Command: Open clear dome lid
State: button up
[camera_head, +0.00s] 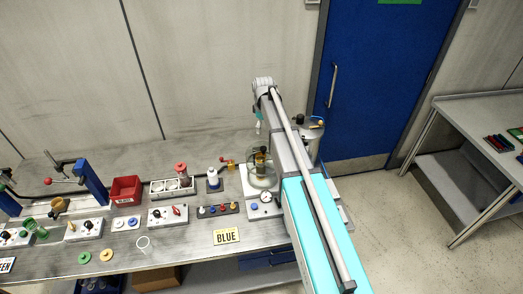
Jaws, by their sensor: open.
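The clear dome (262,181) sits on a white base unit at the right part of the bench, with a brass-coloured part showing in or behind it. It looks closed down on its base. My arm reaches up from the lower right and hides the dome's right side. The end of my arm, with my gripper (258,127), hangs above and behind the dome, apart from it. The gripper is small and partly hidden here; it is open, and I see nothing held in it.
A pressure gauge (266,197) is on the unit's front. A metal vessel (313,135) stands behind my arm.

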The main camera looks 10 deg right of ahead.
aim_at(263, 148)
jog(key=shift+f+b, duration=5.4)
jog(key=shift+f, duration=0.3)
